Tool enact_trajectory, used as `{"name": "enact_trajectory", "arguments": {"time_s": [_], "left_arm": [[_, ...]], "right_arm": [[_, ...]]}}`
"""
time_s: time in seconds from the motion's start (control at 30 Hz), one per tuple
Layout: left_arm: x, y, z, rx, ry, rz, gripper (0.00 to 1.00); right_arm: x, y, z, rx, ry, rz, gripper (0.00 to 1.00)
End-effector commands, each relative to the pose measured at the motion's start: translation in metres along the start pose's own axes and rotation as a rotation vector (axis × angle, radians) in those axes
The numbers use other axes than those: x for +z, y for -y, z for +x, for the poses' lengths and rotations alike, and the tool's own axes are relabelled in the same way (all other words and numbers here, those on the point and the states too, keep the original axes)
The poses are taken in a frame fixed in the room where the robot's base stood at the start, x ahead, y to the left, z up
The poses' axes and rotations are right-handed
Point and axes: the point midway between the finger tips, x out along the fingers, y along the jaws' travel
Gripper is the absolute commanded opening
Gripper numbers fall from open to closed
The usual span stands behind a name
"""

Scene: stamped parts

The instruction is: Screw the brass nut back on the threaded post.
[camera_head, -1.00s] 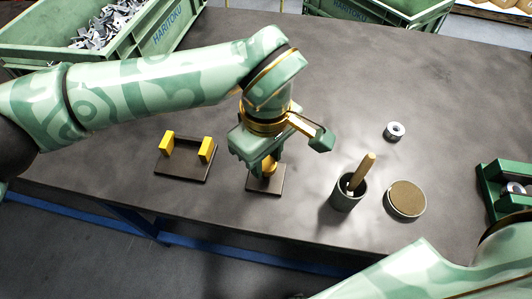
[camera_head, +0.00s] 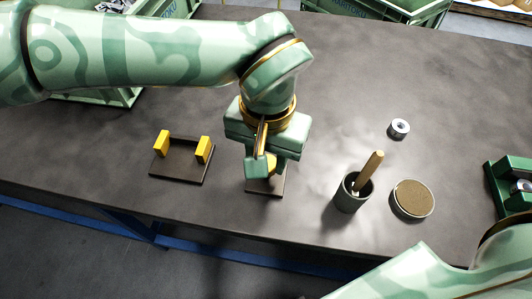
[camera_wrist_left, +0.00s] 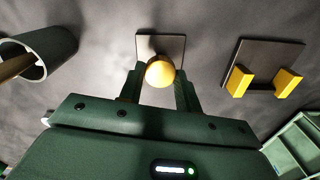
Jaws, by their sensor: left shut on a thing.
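The brass nut (camera_wrist_left: 160,71) shows as a rounded gold shape between the fingers in the left wrist view. My left gripper (camera_wrist_left: 159,88) is shut on it, one finger on each side. The nut is over a small dark square base plate (camera_wrist_left: 147,42), which also shows below the gripper in the head view (camera_head: 264,190). The threaded post is hidden, so I cannot tell how far the nut sits on it. In the head view my left gripper (camera_head: 263,172) points down over the plate and hides the nut. My right gripper is out of view.
A dark stand with two yellow uprights (camera_head: 180,170) is left of the plate. To the right are a grey cup (camera_head: 349,199) with a wooden-handled tool, a round brown-topped tin (camera_head: 413,199), a metal ring (camera_head: 399,128) and a green frame (camera_head: 497,190). Green crates stand behind.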

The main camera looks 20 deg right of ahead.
Motion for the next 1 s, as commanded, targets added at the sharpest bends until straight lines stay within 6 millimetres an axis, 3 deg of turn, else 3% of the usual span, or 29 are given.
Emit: {"name": "enact_trajectory", "arguments": {"time_s": [0.13,0.37,0.4,0.47,0.77,0.93,1.0], "left_arm": [[0.0,0.001,0.001,-0.002,0.0,0.189,0.11],[0.0,0.0,0.0,-0.001,-0.001,0.223,0.11],[0.0,0.0,0.0,-0.001,0.0,0.222,0.45],[0.0,0.0,0.0,-0.001,0.0,0.222,0.59],[0.0,0.0,0.0,0.0,0.0,0.22,0.59],[0.0,0.0,0.0,0.0,0.0,0.22,0.59],[0.0,0.0,-0.023,-0.007,-0.006,0.217,0.59]], "right_arm": [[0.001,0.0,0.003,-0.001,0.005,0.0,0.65],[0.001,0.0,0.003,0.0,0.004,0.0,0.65],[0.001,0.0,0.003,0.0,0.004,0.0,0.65],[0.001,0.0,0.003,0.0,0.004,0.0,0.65],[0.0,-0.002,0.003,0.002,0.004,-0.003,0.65],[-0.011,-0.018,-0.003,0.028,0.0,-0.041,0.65],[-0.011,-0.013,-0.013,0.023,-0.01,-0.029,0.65]]}}
